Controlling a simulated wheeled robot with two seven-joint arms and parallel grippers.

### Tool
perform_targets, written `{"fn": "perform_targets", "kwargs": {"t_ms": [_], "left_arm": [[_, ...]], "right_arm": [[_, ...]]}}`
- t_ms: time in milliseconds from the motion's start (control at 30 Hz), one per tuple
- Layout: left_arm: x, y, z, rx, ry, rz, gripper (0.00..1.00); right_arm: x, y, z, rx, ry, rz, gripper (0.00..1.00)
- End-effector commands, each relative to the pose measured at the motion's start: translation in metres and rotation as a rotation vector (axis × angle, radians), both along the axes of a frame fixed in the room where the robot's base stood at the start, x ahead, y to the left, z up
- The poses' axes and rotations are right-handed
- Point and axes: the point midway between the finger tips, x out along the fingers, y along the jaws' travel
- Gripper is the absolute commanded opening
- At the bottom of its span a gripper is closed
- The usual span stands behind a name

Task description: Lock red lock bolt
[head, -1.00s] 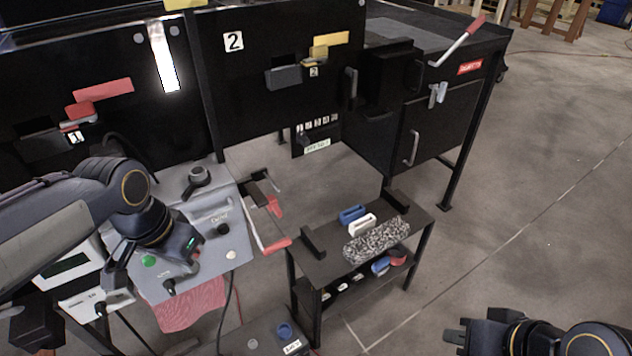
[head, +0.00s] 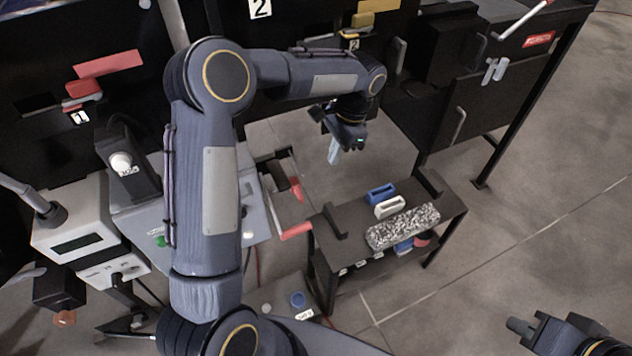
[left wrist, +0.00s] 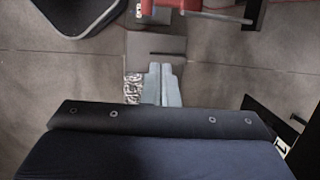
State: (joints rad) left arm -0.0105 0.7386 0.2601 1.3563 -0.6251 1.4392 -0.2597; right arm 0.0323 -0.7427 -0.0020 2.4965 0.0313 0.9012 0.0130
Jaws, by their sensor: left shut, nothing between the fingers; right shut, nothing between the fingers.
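The red lock bolt (head: 83,88) sits on the black panel marked 1 at the left of the head view, below a red plate (head: 108,63). I cannot tell its exact position in its catch. My left gripper (head: 334,152) hangs over the floor gap in front of the panels, well to the right of the bolt and touching nothing. Its fingers are shut and empty, also in the left wrist view (left wrist: 163,85). The bolt is not clearly identifiable there. My right gripper (head: 520,326) is shut and empty at the lower right, over bare floor.
A grey control console (head: 257,222) with a red-ended handle (head: 296,231) stands below the panels. A small black table (head: 345,245) holds blue and white blocks and a speckled block (head: 403,226). A black cabinet (head: 470,110) stands at the back right. Floor at right is clear.

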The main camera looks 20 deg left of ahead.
Motion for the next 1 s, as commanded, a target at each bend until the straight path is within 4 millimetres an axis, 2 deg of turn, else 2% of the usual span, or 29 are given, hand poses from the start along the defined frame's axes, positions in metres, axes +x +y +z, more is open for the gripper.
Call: {"fn": "perform_targets", "kwargs": {"t_ms": [167,333,767,1000], "left_arm": [[-0.001,0.000,-0.001,-0.001,0.000,0.001,0.00],[-0.004,0.003,-0.014,-0.001,0.004,0.003,0.00],[-0.020,0.017,-0.098,-0.002,0.005,0.001,0.00],[-0.044,0.038,-0.095,-0.002,0.002,0.003,0.00]], "right_arm": [[0.000,0.000,0.000,0.000,0.000,0.000,0.00],[0.000,0.000,0.002,0.000,0.000,0.000,0.00],[0.000,0.000,0.016,0.000,0.000,0.000,0.00],[0.000,0.000,0.028,0.000,0.000,0.000,0.00]]}}
